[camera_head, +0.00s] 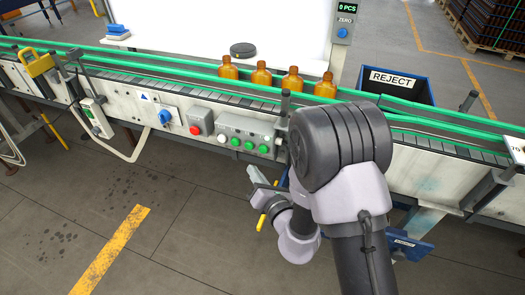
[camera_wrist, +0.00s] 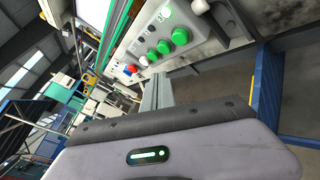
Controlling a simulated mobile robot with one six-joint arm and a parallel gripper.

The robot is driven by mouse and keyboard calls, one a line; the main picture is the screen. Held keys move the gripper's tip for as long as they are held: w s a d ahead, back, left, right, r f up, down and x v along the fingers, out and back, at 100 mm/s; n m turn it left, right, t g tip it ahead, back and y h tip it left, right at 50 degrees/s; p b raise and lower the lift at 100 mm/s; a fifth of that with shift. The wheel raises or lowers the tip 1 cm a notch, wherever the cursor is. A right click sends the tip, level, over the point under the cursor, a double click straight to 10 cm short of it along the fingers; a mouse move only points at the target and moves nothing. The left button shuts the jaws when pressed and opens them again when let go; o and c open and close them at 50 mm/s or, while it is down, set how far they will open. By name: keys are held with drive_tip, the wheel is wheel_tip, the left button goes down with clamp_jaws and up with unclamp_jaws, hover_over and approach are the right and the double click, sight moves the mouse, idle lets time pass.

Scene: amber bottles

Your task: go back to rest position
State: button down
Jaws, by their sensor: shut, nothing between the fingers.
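My gripper (camera_wrist: 157,88) shows in the wrist view as narrow grey fingers, shut and empty, pointing at the front of the conveyor. Several amber bottles stand upright in a row on the conveyor (camera_head: 175,80). The leftmost bottle (camera_head: 227,70) and the rightmost bottle (camera_head: 325,88) are both clear of my arm. No bottle shows in the wrist view.
A button panel (camera_head: 245,137) with green buttons is on the conveyor front, close left of my arm; its green button (camera_wrist: 180,37) also shows in the wrist view. A blue reject bin (camera_head: 395,85) stands behind the conveyor. The floor at front left is clear.

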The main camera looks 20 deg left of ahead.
idle(0.4)
drive_tip(key=s+a+r+n+g+y, duration=0.25)
drive_tip(key=s+r+n, duration=0.2)
drive_tip(key=r, duration=0.35)
drive_tip(key=s+a+r+n+g+y, duration=0.1)
drive_tip(key=s+r+n+g+y, duration=0.25)
drive_tip(key=r+n, duration=0.3)
drive_tip(key=s+d+r+n+g+h, duration=0.1)
drive_tip(key=s+d+r+n+g, duration=0.1)
drive_tip(key=s+r+n+g, duration=0.4)
drive_tip(key=s+d+f+n+h, duration=0.3)
drive_tip(key=s+d+n+h, duration=0.5)
drive_tip(key=d, duration=0.4)
drive_tip(key=d+n+t+h, duration=0.5)
drive_tip(key=d, duration=1)
drive_tip(key=shift+s+d+r+n+h, duration=0.25)
drive_tip(key=shift+d+r+n+h, duration=0.1)
drive_tip(key=shift+r+n+h, duration=0.1)
